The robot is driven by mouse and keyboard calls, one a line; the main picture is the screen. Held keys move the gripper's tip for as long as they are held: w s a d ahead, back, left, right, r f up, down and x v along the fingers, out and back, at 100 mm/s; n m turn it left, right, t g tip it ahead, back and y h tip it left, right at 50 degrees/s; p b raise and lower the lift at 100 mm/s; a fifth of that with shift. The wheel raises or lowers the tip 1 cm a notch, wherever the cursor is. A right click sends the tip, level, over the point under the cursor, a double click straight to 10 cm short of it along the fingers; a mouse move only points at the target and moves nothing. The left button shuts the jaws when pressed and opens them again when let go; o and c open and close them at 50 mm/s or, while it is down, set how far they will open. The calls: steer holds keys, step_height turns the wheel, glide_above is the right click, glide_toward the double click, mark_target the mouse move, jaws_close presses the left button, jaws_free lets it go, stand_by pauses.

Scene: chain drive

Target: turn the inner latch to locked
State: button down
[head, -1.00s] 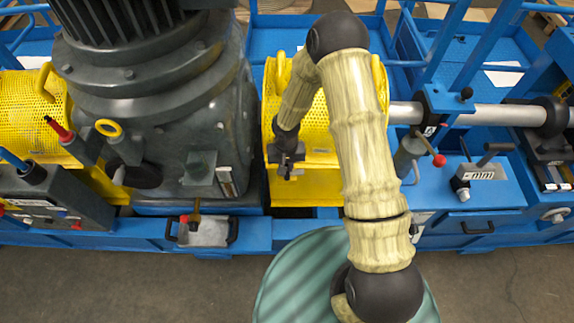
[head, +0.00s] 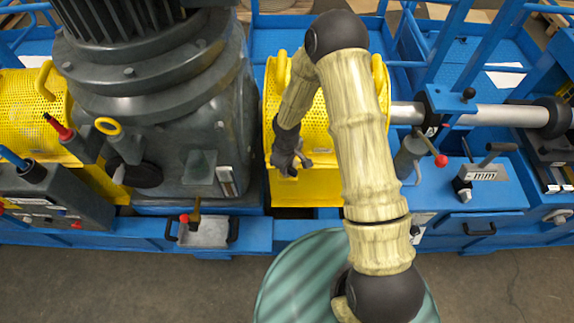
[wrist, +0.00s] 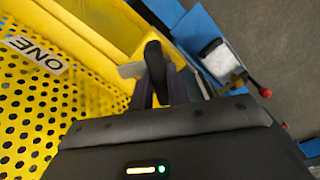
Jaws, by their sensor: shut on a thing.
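The yellow perforated guard (head: 318,185) stands in the middle of the blue frame. In the wrist view, the guard (wrist: 35,100) carries a label reading "ONE". A black rounded lever (wrist: 154,62), apparently the inner latch, stands between the fingers of my gripper (wrist: 160,88) at the guard's edge. My gripper is shut on this lever. A small grey plate (wrist: 131,70) shows just left of the lever. In the head view, my gripper (head: 290,165) is at the guard's front left, tilted. The latch is hidden there behind the gripper and cannot be made out.
A large grey motor housing (head: 195,120) stands close left of my gripper. A small tray with a red-tipped lever (head: 205,232) is at the front edge. Right of the guard are a silver shaft (head: 500,115) and a red-knobbed lever (head: 438,160). The floor in front is clear.

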steer(key=n, duration=0.7)
steer(key=shift+d+p, duration=0.1)
steer(key=shift+p, duration=0.3)
steer(key=c, duration=1.4)
jaws_free()
steer(key=shift+o, duration=0.2)
steer(key=shift+r, duration=0.6)
step_height(320, 180, up, 16)
